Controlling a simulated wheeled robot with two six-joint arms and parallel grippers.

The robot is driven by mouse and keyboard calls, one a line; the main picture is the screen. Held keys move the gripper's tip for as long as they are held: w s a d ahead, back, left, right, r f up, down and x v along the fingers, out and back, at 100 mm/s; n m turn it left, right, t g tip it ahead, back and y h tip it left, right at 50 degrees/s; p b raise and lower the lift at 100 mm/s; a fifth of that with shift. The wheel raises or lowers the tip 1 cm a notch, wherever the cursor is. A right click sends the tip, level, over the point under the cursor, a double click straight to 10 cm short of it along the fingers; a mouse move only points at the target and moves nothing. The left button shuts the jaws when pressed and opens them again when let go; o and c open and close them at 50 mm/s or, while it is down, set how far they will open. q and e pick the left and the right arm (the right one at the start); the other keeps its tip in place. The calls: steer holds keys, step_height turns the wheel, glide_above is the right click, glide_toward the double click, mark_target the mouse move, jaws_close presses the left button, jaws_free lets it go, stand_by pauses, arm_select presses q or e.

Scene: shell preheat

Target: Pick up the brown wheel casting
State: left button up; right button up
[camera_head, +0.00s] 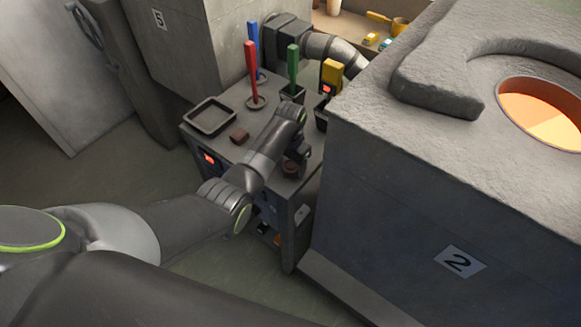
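A small round brown piece (291,169), which looks like the brown wheel casting, is at the front right of the grey bench (222,155). My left arm reaches across the bench from the left. My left gripper (297,160) points down right at the round piece. The fingers are dark and small here, so I cannot tell whether they touch it or how far apart they are. A second brown piece (239,135), block-like, lies on the bench left of my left arm. My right gripper is out of view.
An empty dark tray (210,117) sits on the bench's left. Red (251,72), blue (254,45) and green (293,67) upright handles stand at its back. The large grey furnace block marked 2 (420,190), with a glowing round opening (543,112), closes off the right.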

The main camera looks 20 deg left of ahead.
arm_select(q)
steer(key=c, duration=0.9)
steer(key=shift+r, duration=0.1)
